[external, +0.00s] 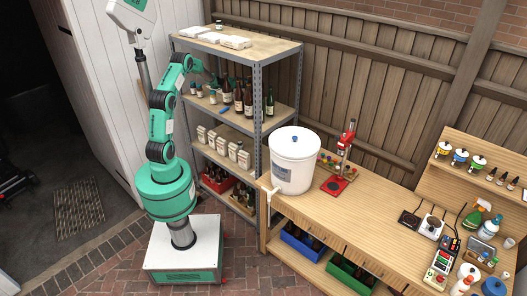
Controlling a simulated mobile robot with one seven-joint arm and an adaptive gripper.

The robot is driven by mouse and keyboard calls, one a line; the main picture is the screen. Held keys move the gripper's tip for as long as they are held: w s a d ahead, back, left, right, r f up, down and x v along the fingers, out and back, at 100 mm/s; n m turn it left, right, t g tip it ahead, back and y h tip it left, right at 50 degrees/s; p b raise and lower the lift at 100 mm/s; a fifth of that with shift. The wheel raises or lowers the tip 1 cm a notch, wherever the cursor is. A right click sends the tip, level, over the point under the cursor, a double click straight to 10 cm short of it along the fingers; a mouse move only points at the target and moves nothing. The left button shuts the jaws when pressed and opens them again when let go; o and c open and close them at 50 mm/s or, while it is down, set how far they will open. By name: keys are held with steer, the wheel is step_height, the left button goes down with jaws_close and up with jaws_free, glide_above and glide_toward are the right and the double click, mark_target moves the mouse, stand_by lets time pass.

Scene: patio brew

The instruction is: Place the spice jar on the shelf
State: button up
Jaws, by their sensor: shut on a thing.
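The metal shelf unit (257,92) with wooden boards stands behind my arm. My gripper (211,84) is small and dark in the external view, reaching into the bay below the top board. It is shut on a small jar (212,97), which I take to be the spice jar. The jar is pale with a dark lid and looks upright, at or just above the second board (285,118). I cannot tell whether its base touches the board. The fingertips are too small to see clearly.
Small jars (193,88) stand left of my gripper and brown bottles (238,97) stand close to its right. A blue item (224,110) lies near the board's front edge. The top board and a shelf post are close. A white bucket (294,162) stands on the bench at right.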

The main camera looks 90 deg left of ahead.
steer(key=shift+f+b, duration=0.15)
steer(key=shift+b, duration=0.15)
steer(key=o, duration=1.4)
steer(key=shift+c, duration=0.2)
steer(key=shift+r+p, duration=0.2)
steer(key=shift+p, duration=0.15)
steer(key=v, duration=0.3)
steer(key=shift+r, duration=0.2)
step_height(320, 180, up, 7)
steer(key=shift+f, duration=0.2)
